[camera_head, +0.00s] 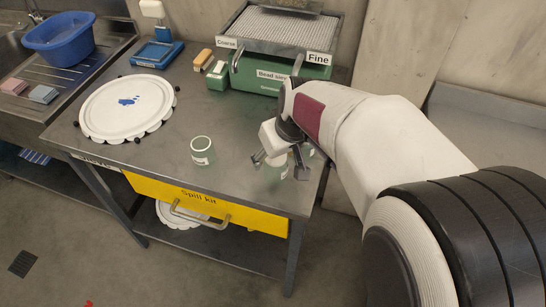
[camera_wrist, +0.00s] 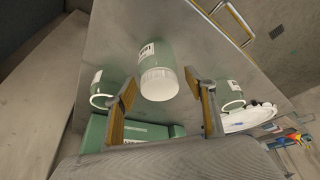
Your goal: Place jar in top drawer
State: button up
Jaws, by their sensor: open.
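A green jar with a white label and pale top (camera_wrist: 158,75) stands on the bench, in the wrist view just beyond and between the fingertips of my gripper (camera_wrist: 163,90). In the head view my gripper (camera_head: 279,158) points down over the bench's right part and partly hides the jars there. The fingers are apart, with nothing clasped. A second green jar (camera_head: 202,150) stands alone mid-bench. The wrist view shows further jars at left (camera_wrist: 101,88) and right (camera_wrist: 230,95). The yellow drawer (camera_head: 205,203) marked "Spill kit" is under the bench top and looks shut; its inside is hidden.
A round white lid (camera_head: 127,106) with blue paint lies on the bench's left. A green "Bead sieve" box (camera_head: 275,76) with a mesh tray stands at the back. A blue scale (camera_head: 157,54), brush and small green box are also at the back.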

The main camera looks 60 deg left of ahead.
jog(key=v, duration=0.8)
jog(key=shift+r, duration=0.25)
jog(key=shift+d, duration=0.1)
dwell(0.4)
jog(key=w+d+r+m+t, duration=0.1)
jog(key=w+d+r+m, duration=0.3)
jog(key=d, duration=0.6)
jog(key=w+d+r+m+t, duration=0.1)
jog(key=w+d+r, duration=0.1)
jog(key=w+d, duration=0.65)
jog(key=w+d+r+m+t, duration=0.1)
jog(key=w+d+r+m, duration=0.25)
jog(key=d, duration=0.75)
jog(key=s+d+m+t+h, duration=0.2)
jog(key=d+m, duration=0.2)
jog(key=d, duration=1.3)
jog(key=s+d+f+m+h, duration=0.2)
jog(key=s+d+m, duration=0.3)
jog(key=d, duration=0.8)
jog(key=s+f, duration=0.1)
jog(key=s, duration=0.2)
jog(key=shift+f+t+h, duration=0.3)
